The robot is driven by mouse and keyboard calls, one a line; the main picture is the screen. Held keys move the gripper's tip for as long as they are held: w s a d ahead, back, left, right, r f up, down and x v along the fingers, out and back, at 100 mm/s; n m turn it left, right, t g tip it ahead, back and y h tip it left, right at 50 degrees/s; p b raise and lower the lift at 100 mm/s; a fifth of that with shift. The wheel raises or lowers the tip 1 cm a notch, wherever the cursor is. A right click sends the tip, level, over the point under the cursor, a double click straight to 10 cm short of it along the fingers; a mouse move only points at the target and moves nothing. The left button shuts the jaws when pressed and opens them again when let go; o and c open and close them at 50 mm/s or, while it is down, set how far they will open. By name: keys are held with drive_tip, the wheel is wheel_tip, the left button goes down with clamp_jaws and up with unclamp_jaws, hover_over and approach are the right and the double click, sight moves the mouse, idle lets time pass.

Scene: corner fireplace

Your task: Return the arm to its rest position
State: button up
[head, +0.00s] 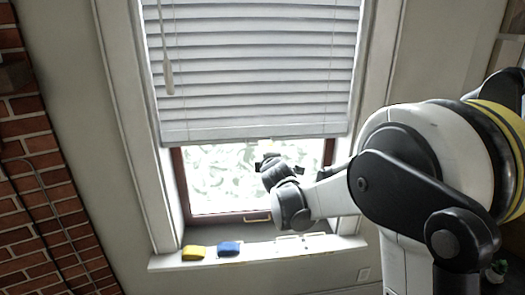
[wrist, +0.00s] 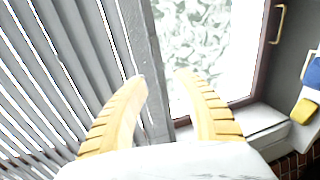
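My gripper (head: 270,163) is in front of the window, near the lower edge of the blind, at the end of my raised arm. In the wrist view its two tan ribbed fingers (wrist: 160,76) stand apart with nothing between them. Behind the gap are the blind's edge and the window. The gripper is small and dark in the head view, so its fingers are hard to make out there.
A white slatted blind (head: 255,70) covers the upper window. Its cord (head: 168,75) hangs at the left. A yellow block (head: 193,253) and a blue block (head: 229,248) lie on the sill (head: 300,250). A brick wall (head: 45,190) is at the left.

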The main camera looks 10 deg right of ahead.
drive_tip(key=shift+s, duration=0.1)
drive_tip(key=s+d+f+m+g+b, duration=0.2)
drive_tip(key=s+m, duration=0.3)
drive_tip(key=s, duration=0.5)
drive_tip(key=s+d+f+m+g+b, duration=0.1)
drive_tip(key=s+m+g+b, duration=0.3)
drive_tip(key=s, duration=0.7)
drive_tip(key=s+f+m+g, duration=0.1)
drive_tip(key=s+f+m, duration=0.1)
drive_tip(key=s+f, duration=0.2)
drive_tip(key=s+a+f+m+b, duration=0.1)
drive_tip(key=s+f+m, duration=0.2)
drive_tip(key=s, duration=0.7)
drive_tip(key=s+a+f+m+g+y+b, duration=0.1)
drive_tip(key=s+f+m, duration=0.2)
drive_tip(key=s, duration=0.4)
drive_tip(key=shift+s+f+g, duration=0.2)
drive_tip(key=shift+f+g, duration=0.1)
drive_tip(key=shift+f, duration=0.55)
